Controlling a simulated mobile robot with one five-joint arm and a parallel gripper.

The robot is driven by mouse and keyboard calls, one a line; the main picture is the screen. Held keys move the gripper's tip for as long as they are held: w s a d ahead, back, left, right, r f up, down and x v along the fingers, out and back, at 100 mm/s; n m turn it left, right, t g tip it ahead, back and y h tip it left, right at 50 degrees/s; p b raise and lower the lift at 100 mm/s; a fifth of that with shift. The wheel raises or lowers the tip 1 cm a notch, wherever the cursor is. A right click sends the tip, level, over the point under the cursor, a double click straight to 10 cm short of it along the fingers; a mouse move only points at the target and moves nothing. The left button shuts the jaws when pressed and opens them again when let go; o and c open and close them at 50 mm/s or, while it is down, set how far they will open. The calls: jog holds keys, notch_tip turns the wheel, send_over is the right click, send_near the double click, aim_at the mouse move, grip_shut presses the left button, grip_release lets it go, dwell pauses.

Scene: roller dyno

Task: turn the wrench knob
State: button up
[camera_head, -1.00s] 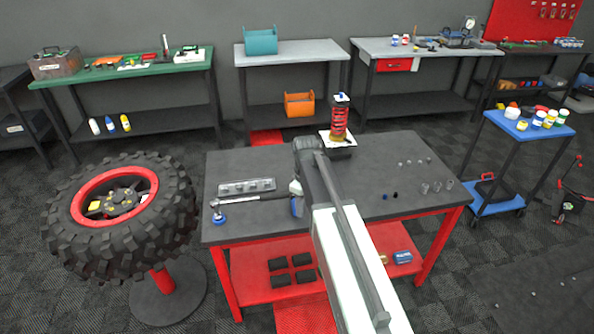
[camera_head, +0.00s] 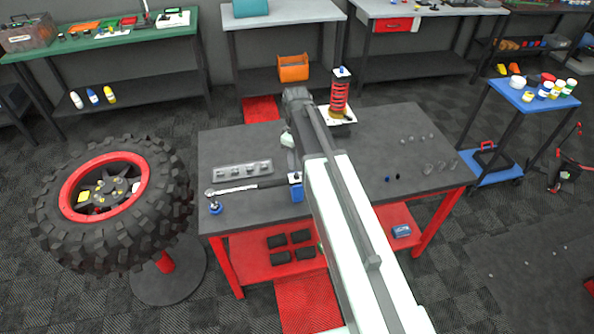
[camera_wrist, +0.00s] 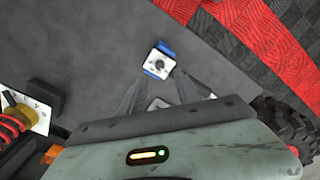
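A torque wrench (camera_head: 245,187) lies on the dark workbench (camera_head: 385,140), its silver head to the left. At its right end is a blue block (camera_head: 297,193). In the wrist view, a black knob (camera_wrist: 160,65) sits on the white face of a block with blue sides. My gripper (camera_wrist: 156,84) is open around empty space in the wrist view, and the knob lies just beyond the fingertips, apart from them. In the head view, my gripper (camera_head: 290,160) hangs behind the wrench's right end, its fingers hard to make out. The right finger partly hides what lies beside the block.
A grey socket tray (camera_head: 243,169) lies behind the wrench. A red spring unit (camera_head: 339,97) stands on the bench's far side, right of my arm. Small parts (camera_head: 388,179) are scattered right. A large tyre (camera_head: 110,205) stands left. The bench between tray and left edge is clear.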

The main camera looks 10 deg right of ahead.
aim_at(296, 174)
notch_tip(296, 174, down, 8)
jog(key=b, duration=0.6)
jog(key=shift+r+b, duration=0.25)
jog(key=shift+b, duration=0.1)
jog(key=shift+r, duration=0.15)
grip_shut()
